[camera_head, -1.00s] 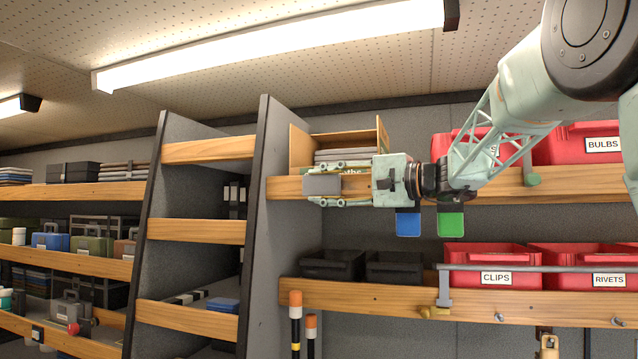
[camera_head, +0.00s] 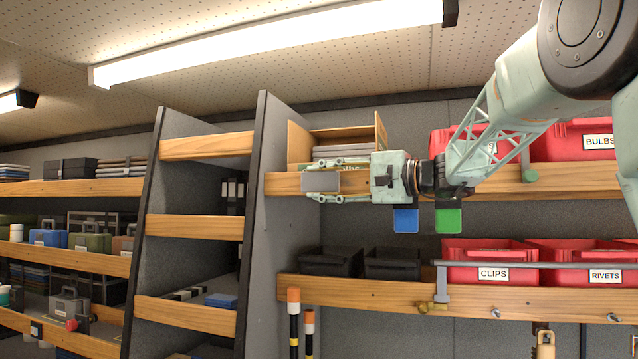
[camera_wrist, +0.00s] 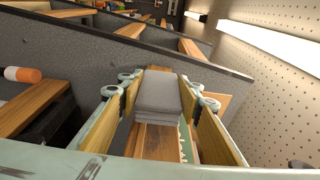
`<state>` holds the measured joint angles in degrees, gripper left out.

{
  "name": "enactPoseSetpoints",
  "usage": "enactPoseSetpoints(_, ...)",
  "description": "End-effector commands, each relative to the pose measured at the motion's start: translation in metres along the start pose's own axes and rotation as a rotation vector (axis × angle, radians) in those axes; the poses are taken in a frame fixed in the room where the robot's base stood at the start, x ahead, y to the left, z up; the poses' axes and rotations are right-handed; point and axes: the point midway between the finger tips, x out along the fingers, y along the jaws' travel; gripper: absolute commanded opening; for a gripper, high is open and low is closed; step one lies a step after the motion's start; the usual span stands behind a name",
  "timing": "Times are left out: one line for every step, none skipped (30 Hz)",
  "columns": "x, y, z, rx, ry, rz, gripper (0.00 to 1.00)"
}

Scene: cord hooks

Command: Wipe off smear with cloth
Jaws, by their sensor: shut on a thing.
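My gripper (camera_head: 322,183) reaches left in front of the wooden bin on the upper shelf. It is shut on a grey folded cloth (camera_head: 320,181), held between the fingertips. In the wrist view the cloth (camera_wrist: 159,92) lies between the two fingers as a flat grey block with folded layers at its near edge. Other grey folded cloths (camera_head: 340,151) are stacked in the bin (camera_head: 300,144), whose front label is mostly hidden behind my gripper. I cannot make out a smear in either view.
A grey upright panel (camera_head: 283,230) stands just left of my gripper. Red bins (camera_head: 487,252) and black trays (camera_head: 392,264) sit on the shelf below. A blue tag (camera_head: 405,221) and a green tag (camera_head: 448,221) hang below the upper shelf. A grey rail (camera_head: 530,265) runs along the lower shelf.

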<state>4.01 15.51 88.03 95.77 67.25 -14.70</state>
Motion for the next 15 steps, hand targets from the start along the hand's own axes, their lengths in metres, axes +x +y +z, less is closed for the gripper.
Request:
enactPoseSetpoints(0.0001, -0.0001, -0.0008, 0.0, 0.0, 0.0, 0.22)
enactPoseSetpoints(0.0002, 0.0, -0.0011, 0.0, 0.0, 0.0, 0.22)
enactPoseSetpoints(0.0003, 0.0, -0.0016, 0.0, 0.0, 0.0, 0.22)
enactPoseSetpoints(0.0004, 0.0, -0.002, 0.0, 0.0, 0.0, 0.22)
enactPoseSetpoints(0.0005, 0.0, -0.0023, 0.0, 0.0, 0.0, 0.22)
enactPoseSetpoints(0.0005, 0.0, -0.0028, 0.0, 0.0, 0.0, 0.22)
enactPoseSetpoints(0.0006, 0.0001, -0.0032, 0.0, 0.0, 0.0, 0.22)
enactPoseSetpoints(0.0007, 0.0, -0.0036, 0.0, 0.0, 0.0, 0.22)
enactPoseSetpoints(0.0008, 0.0001, -0.004, 0.0, 0.0, 0.0, 0.22)
enactPoseSetpoints(0.0009, 0.0001, -0.0044, 0.0, 0.0, 0.0, 0.22)
enactPoseSetpoints(0.001, 0.0001, -0.0048, 0.0, 0.0, 0.0, 0.22)
enactPoseSetpoints(0.0011, 0.0, -0.0053, 0.0, 0.0, 0.0, 0.22)
enactPoseSetpoints(0.0011, 0.0, -0.0056, 0.0, 0.0, 0.0, 0.22)
enactPoseSetpoints(0.0012, 0.0, -0.0059, 0.0, 0.0, 0.0, 0.22)
enactPoseSetpoints(0.0013, 0.0, -0.0064, 0.0, 0.0, 0.0, 0.22)
